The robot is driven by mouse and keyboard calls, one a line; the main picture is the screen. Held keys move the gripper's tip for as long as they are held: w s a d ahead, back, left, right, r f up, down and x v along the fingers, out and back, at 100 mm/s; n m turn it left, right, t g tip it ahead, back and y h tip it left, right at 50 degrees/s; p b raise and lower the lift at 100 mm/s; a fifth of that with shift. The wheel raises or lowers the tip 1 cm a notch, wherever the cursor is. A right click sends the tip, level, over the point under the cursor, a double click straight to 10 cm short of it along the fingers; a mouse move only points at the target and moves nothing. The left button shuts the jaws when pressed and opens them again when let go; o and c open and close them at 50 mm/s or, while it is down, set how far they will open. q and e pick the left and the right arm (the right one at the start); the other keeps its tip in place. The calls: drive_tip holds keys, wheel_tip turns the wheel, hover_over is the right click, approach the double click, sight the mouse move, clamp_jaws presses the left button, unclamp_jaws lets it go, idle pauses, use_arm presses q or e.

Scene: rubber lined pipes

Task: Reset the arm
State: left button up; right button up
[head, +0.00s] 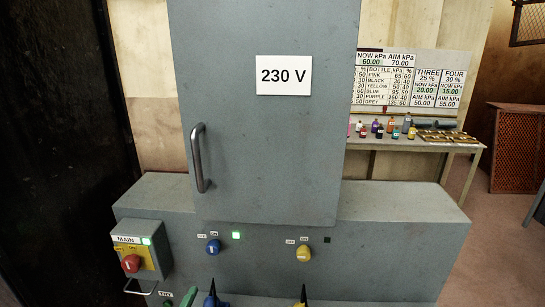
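Neither of my grippers shows in the head view, and no arm of mine can be made out. A tall grey cabinet door marked 230 V (240,150) stands upright in front of me, with a vertical metal handle (198,158) on its left side. I cannot tell whether the door is fully shut. Below it is a wide grey housing (400,232) with a blue knob (213,246) and a yellow knob (303,253). A green light (236,235) glows beside the blue knob; the small square by the yellow knob is dark.
A MAIN switch box (143,250) with a red knob is at left, its green light lit. Pointed blue (211,297) and yellow (303,296) parts are cut off below. Small bottles (395,133) stand on a table (420,145) behind right. Open floor lies at right.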

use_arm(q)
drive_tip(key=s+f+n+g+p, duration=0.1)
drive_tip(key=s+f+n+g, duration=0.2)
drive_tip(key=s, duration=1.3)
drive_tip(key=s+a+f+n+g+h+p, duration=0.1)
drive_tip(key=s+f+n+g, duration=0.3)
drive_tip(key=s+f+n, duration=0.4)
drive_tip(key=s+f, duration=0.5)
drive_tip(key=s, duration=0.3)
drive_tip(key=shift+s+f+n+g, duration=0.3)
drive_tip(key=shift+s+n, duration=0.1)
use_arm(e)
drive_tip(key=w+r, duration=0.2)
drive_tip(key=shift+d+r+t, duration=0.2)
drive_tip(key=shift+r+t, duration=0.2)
